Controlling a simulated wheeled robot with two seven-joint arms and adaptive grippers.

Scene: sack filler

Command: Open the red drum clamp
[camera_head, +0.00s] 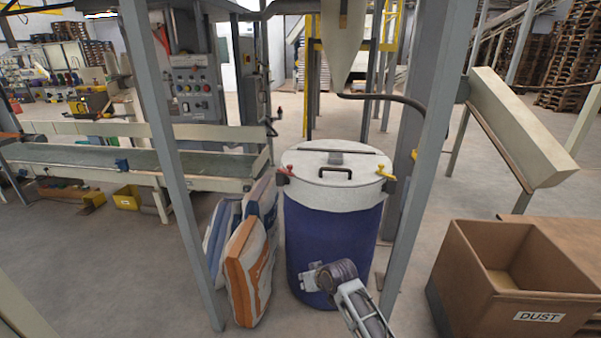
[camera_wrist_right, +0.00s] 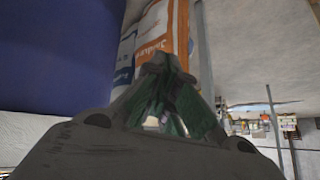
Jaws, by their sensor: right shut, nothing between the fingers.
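A blue drum (camera_head: 330,245) with a white lid (camera_head: 345,162) and a black handle stands upright in the middle of the head view. The red drum clamp (camera_head: 286,171) sits at the left edge of the lid. A yellow clamp (camera_head: 385,173) sits at the right edge. My right gripper (camera_head: 308,278) is low in front of the drum's blue side, well below the red clamp and apart from it. In the right wrist view its fingers (camera_wrist_right: 160,75) are together and empty, beside the drum's side (camera_wrist_right: 60,60). My left gripper is not in view.
Grey posts (camera_head: 165,150) and (camera_head: 425,150) stand on both sides of the drum. Filled sacks (camera_head: 247,268) lean at the drum's left. A cardboard box marked DUST (camera_head: 540,317) stands at the right. A hose (camera_head: 385,99) hangs above the lid.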

